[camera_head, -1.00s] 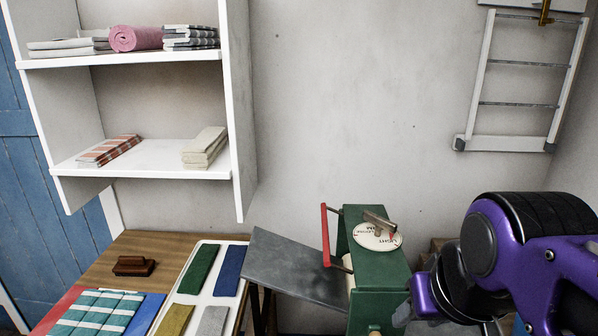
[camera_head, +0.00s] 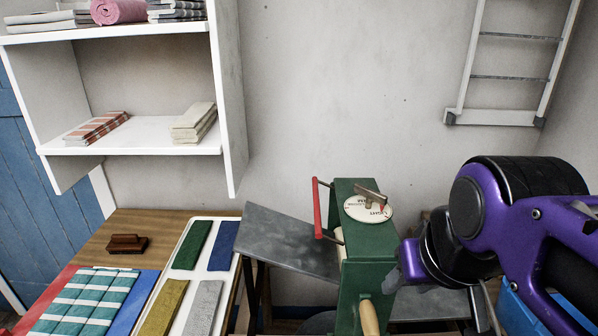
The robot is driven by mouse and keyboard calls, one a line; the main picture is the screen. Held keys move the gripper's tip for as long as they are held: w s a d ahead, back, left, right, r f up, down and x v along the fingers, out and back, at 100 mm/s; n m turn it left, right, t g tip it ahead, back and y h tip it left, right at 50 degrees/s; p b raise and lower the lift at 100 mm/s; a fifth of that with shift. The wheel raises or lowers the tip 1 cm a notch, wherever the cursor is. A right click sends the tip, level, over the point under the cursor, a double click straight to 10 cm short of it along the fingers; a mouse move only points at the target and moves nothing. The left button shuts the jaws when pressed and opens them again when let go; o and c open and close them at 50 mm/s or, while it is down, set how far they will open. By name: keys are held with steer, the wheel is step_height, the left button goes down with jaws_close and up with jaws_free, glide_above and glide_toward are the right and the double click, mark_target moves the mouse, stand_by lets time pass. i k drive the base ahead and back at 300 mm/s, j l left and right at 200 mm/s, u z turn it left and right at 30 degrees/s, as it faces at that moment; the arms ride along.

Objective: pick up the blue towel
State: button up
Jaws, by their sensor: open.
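The blue towel (camera_head: 222,246) is a small dark blue folded cloth. It lies at the back right of a white tray (camera_head: 167,284) on the wooden table at the lower left. A dark green cloth (camera_head: 192,245) lies just left of it, with a mustard cloth (camera_head: 160,308) and a grey cloth (camera_head: 205,308) in front. My purple and black arm is at the right, far from the towel, beyond the green machine.
A green machine (camera_head: 366,258) with a red handle and a grey slanted board (camera_head: 290,240) stand between my arm and the tray. A brown wooden block (camera_head: 127,244) and a teal striped cloth (camera_head: 88,305) lie left of the tray. A white shelf (camera_head: 130,135) hangs above.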

mark_target(221, 259)
steer(key=k+j+z, duration=0.1)
steer(key=j, duration=0.2)
steer(key=k+j+z, duration=0.1)
steer(key=k+j, duration=0.15)
steer(key=j+u, duration=0.2)
steer(key=j, duration=1.05)
